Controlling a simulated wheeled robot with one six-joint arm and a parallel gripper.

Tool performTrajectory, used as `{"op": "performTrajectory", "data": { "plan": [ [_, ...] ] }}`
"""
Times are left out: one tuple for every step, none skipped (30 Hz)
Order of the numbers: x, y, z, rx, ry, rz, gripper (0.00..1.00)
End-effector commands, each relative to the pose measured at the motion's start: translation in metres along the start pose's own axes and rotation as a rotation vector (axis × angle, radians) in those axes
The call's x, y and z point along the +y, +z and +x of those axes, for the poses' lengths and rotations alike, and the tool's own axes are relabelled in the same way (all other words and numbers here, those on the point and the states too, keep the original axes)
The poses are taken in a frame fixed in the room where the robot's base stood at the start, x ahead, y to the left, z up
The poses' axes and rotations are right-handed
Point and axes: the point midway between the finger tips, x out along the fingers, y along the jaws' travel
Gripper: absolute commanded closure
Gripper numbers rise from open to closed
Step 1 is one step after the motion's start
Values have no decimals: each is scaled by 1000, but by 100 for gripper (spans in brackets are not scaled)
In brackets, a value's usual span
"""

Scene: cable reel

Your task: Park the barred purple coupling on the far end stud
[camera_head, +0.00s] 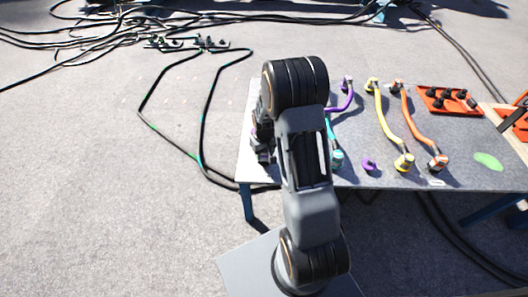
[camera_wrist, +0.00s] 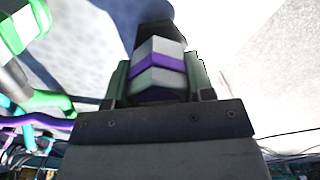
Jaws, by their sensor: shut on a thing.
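In the wrist view my gripper (camera_wrist: 160,82) is shut on the barred purple coupling (camera_wrist: 158,62), which has pale grey and purple bands and a dark end pointing up in the picture. In the head view my arm hides most of the gripper, and the held coupling cannot be made out. A purple cable (camera_head: 348,97) lies on the table's left part and runs behind my arm; its far end (camera_head: 347,83) shows. A small purple piece (camera_head: 369,164) sits near the table's front edge. I cannot tell which stud is the far end stud.
The grey table (camera_head: 465,175) also carries a teal coupling (camera_head: 336,158), a yellow cable (camera_head: 385,115), an orange cable (camera_head: 413,125) and an orange tray (camera_head: 430,103) with dark parts. In the wrist view a green banded coupling (camera_wrist: 22,25) is close at left. Black cables (camera_head: 205,120) lie on the floor.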

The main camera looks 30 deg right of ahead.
Motion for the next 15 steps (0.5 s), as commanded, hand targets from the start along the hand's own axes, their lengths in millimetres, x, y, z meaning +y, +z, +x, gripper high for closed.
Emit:
{"op": "performTrajectory", "data": {
  "plan": [
    [0,0,0,1,0,0,80],
    [0,0,0,1,0,0,80],
    [0,0,-1,1,0,0,80],
    [0,0,-1,1,0,0,80],
    [0,0,-1,1,0,0,80],
    [0,0,-1,1,0,0,80],
    [0,0,-1,1,0,0,80],
    [0,0,0,1,0,0,80],
    [0,0,0,1,0,0,80],
    [0,0,0,1,0,0,80],
    [0,0,0,1,0,0,80],
    [0,0,1,1,0,0,80],
    [0,0,1,1,0,0,80],
    [0,0,2,1,0,0,80],
    [0,0,2,1,0,0,80]
  ]
}}
